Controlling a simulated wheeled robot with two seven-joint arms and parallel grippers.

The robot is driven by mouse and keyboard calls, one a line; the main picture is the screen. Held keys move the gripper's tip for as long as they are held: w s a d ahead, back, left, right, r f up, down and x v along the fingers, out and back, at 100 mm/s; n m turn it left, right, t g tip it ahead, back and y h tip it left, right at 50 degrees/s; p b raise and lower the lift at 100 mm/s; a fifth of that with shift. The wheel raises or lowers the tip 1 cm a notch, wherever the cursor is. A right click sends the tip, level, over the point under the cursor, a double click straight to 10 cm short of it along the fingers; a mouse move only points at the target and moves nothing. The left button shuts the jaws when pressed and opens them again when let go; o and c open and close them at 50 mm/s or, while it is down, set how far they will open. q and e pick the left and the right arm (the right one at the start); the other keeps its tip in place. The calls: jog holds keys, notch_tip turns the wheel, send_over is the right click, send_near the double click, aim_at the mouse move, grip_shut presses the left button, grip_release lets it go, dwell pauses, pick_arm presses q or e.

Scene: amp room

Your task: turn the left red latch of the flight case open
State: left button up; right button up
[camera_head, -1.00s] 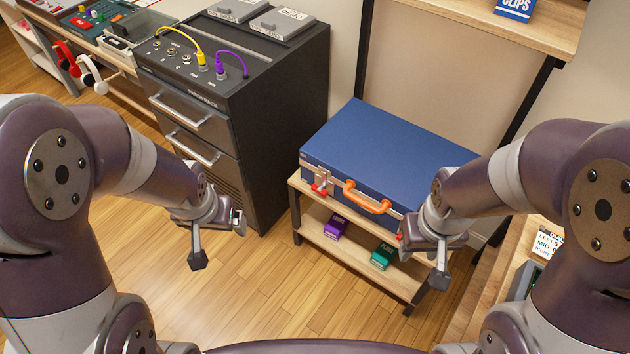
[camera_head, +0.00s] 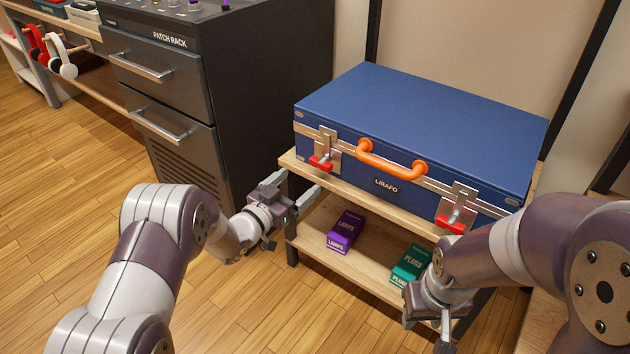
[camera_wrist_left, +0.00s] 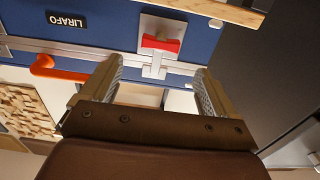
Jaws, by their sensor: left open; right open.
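The blue flight case (camera_head: 420,125) lies closed on the upper shelf of a wooden stand. Its left red latch (camera_head: 321,162) sits on a metal plate at the front left. In the left wrist view this red latch (camera_wrist_left: 160,43) shows just beyond and between the fingertips, apart from them. The right red latch (camera_head: 452,225) is at the front right. An orange handle (camera_head: 392,160) lies between the latches. My left gripper (camera_head: 296,192) is open and empty, below and left of the left latch. My right gripper (camera_head: 426,318) is open and low, in front of the shelf's right side.
The wooden shelf edge (camera_head: 350,193) runs just below the case front. A purple box (camera_head: 345,231) and a green box (camera_head: 410,265) stand on the lower shelf. A dark patch rack (camera_head: 240,90) stands close on the left. The floor in front is clear.

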aim_at(318, 165)
pick_arm(q)
jog(key=b+x, duration=0.1)
jog(key=x, duration=0.1)
jog(key=b+x, duration=0.1)
jog(key=x, duration=0.4)
jog(key=shift+f+b, duration=0.25)
jog(key=shift+b, duration=0.15)
jog(key=shift+w+d+r, duration=0.2)
jog(key=shift+w+d, duration=0.05)
jog(key=shift+w, duration=0.1)
jog(key=c, duration=1.1)
jog(key=shift+o, duration=0.2)
